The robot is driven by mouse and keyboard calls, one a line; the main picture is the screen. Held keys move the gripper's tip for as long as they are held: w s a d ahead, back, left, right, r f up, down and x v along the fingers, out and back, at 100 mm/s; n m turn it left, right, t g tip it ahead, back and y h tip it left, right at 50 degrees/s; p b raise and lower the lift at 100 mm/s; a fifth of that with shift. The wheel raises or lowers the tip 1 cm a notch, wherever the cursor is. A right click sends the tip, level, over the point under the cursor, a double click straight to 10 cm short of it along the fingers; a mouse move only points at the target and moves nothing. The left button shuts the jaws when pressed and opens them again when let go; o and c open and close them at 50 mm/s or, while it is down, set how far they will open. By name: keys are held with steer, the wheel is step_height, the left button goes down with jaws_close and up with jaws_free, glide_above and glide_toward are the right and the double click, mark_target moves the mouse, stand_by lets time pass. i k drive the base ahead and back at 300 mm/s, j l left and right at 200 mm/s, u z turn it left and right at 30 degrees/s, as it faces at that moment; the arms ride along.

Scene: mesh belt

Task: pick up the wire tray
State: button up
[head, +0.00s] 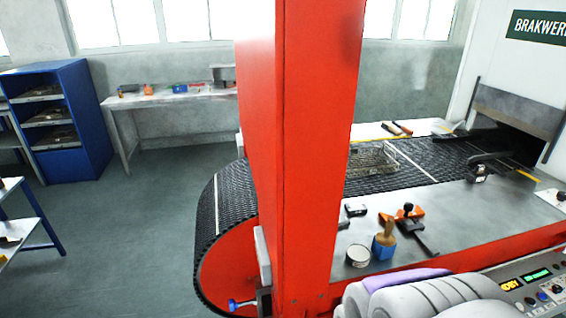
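The wire tray (374,158) is a shallow metal mesh basket. It sits on the dark mesh belt (420,160), just right of the thick red post (316,130). The post stands in front of the belt, and the tray's left end is close to the post's edge; I cannot tell whether part of it is hidden. I cannot make out anything inside the tray. My gripper is not in view.
A steel ledge in front of the belt holds a blue pot with a brush (384,242), a round tin (358,255), and orange and black tools (408,216). A control panel (535,290) and pale ribbed bundles (425,297) are nearest.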

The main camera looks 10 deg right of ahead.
mark_target(374, 171)
steer(key=i+l+z, duration=0.1)
steer(key=l, duration=0.3)
steer(key=i+l+z, duration=0.1)
steer(key=i+l, duration=0.15)
steer(key=i+l+z, duration=0.15)
steer(key=l, duration=0.3)
steer(key=i, duration=0.05)
